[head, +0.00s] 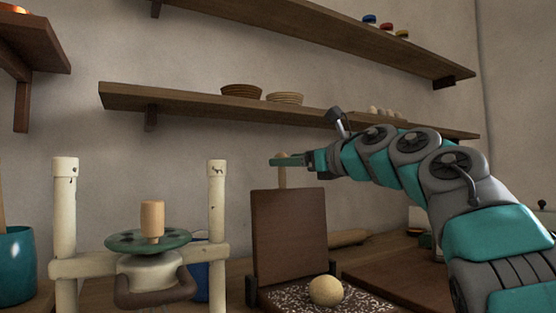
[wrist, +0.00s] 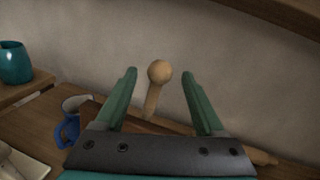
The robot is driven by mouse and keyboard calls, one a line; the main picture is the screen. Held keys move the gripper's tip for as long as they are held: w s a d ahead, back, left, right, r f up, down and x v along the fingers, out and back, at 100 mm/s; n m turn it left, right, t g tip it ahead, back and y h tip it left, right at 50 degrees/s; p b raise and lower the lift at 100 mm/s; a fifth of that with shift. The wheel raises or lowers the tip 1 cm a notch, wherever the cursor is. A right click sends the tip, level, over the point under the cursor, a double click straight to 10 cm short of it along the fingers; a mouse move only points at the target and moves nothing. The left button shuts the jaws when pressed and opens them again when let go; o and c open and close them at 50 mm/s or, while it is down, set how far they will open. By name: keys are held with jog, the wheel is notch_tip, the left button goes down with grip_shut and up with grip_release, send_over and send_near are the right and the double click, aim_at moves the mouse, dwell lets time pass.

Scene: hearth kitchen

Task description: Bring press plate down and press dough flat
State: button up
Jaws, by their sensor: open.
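The dough press stands open on the counter, with its brown press plate (head: 290,232) tilted up at the back. A round pale dough ball (head: 326,290) sits on the floury, speckled lower plate (head: 285,297). The press's wooden handle (wrist: 153,92) with a round knob rises behind the plate; in the head view its upper part (head: 282,175) shows by my fingers. My gripper (head: 275,161) is open above the raised plate. In the wrist view, my green fingers (wrist: 158,90) stand on either side of the handle, with gaps on both sides. Whether the handle lies fully between the fingertips is hard to tell.
A cream wooden frame with a green disc (head: 120,241) stands at left. A blue mug (wrist: 72,122) and a teal pot (wrist: 15,62) are nearby. A rolling pin (wrist: 258,157) lies behind the press. A wall shelf (head: 200,104) with bowls runs above my gripper.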

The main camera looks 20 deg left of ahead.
jog(key=p+x, duration=0.2)
jog(key=x, duration=0.4)
jog(key=shift+a, duration=0.25)
jog(key=shift+w+r, duration=0.1)
jog(key=shift+w, duration=0.05)
jog(key=shift+c, duration=0.4)
grip_shut()
dwell(0.7)
